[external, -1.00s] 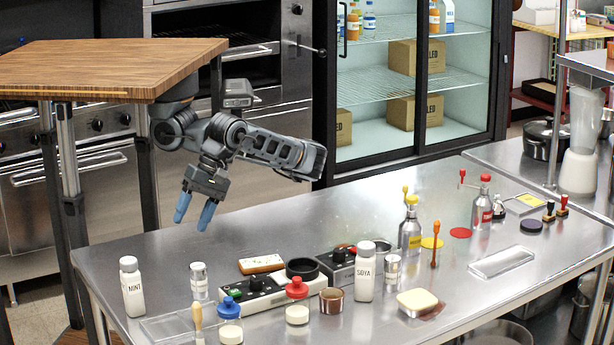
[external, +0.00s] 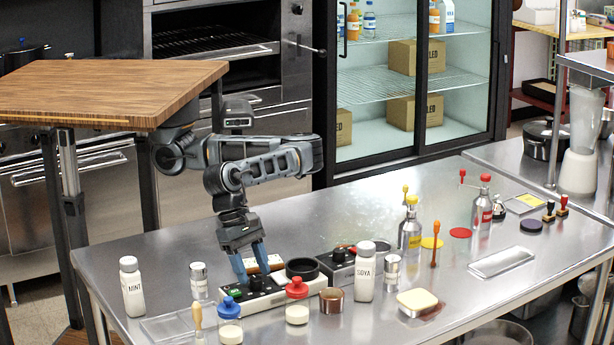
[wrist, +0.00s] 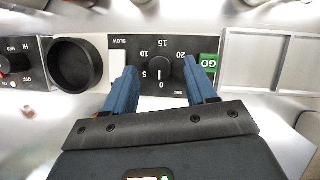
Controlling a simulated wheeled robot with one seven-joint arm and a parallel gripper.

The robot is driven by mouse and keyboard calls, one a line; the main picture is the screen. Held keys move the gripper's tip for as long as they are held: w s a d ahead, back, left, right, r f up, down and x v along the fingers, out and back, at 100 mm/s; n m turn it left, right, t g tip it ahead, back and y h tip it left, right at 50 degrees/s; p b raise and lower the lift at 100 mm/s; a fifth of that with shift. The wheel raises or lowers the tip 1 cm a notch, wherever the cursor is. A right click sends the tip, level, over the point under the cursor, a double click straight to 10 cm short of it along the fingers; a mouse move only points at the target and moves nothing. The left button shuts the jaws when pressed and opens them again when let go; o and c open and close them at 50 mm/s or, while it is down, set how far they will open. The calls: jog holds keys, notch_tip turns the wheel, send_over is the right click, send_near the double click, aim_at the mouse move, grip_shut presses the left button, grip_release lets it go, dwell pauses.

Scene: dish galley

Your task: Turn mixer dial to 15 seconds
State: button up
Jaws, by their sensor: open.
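The mixer (external: 290,305) is a white base with a black dial panel, on the steel counter. In the wrist view its black dial (wrist: 160,67) sits in a ring of numbers from 0 to 20, with 15 at the top. The dial's pale mark appears to face 0 at the bottom. My gripper (external: 253,276) is over the panel, fingers pointing down. In the wrist view my gripper (wrist: 160,84) is open, with one blue finger on each side of the dial and a gap on both sides. The green GO button (wrist: 208,64) is right of the dial.
A black round cup (wrist: 75,65) is beside the panel. Blue-capped (external: 229,325) and red-capped (external: 297,305) jars stand close in front. A MINT bottle (external: 132,290) stands left, a SOYA bottle (external: 365,275) right.

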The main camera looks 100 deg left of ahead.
jog(key=shift+w+d+f, duration=0.1)
jog(key=shift+w+f, duration=0.1)
jog(key=shift+f, duration=0.5)
jog(key=c, duration=1)
